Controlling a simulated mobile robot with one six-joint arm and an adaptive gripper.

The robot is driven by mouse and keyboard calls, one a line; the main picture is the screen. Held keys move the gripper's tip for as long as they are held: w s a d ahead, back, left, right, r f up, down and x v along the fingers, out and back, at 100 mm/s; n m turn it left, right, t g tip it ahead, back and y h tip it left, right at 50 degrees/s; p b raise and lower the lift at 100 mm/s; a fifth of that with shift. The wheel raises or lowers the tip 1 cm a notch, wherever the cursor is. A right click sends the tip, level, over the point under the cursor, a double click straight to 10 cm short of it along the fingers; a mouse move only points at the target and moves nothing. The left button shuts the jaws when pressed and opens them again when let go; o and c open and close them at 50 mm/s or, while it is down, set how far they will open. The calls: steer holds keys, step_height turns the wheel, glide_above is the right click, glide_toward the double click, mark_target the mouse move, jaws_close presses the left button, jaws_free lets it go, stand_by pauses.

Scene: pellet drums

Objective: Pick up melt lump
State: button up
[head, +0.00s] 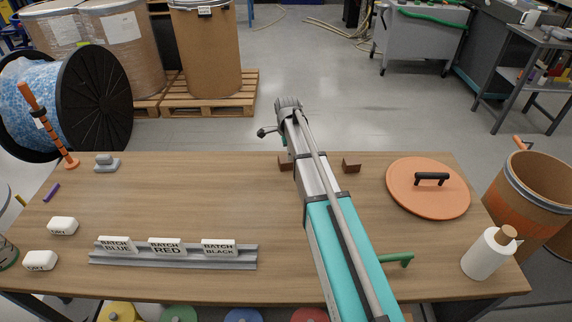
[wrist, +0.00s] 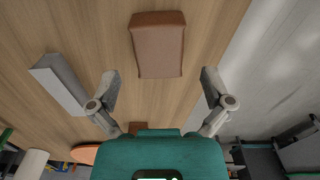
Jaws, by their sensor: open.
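A brown block (wrist: 158,48), possibly the melt lump, lies on the wooden table just beyond my fingertips in the wrist view. In the head view it (head: 284,163) shows beside my arm, partly covered. A second brown block (head: 351,166) lies to the right of my arm; in the wrist view it (wrist: 137,126) is mostly hidden by my gripper body. I cannot tell which block is the melt lump. My gripper (wrist: 158,74) is open, with nothing between its fingers, above the table. In the head view my arm hides most of it.
A grey bar (wrist: 61,84) lies left of my gripper in the wrist view. An orange lid (head: 410,202), a white bottle (head: 488,255) and a green handle (head: 397,259) are on the right. A label rail (head: 180,261) stands front left. The table's middle left is clear.

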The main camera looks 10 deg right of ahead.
steer(key=shift+f+b, duration=2)
steer(key=shift+f, duration=0.3)
steer(key=c, duration=1)
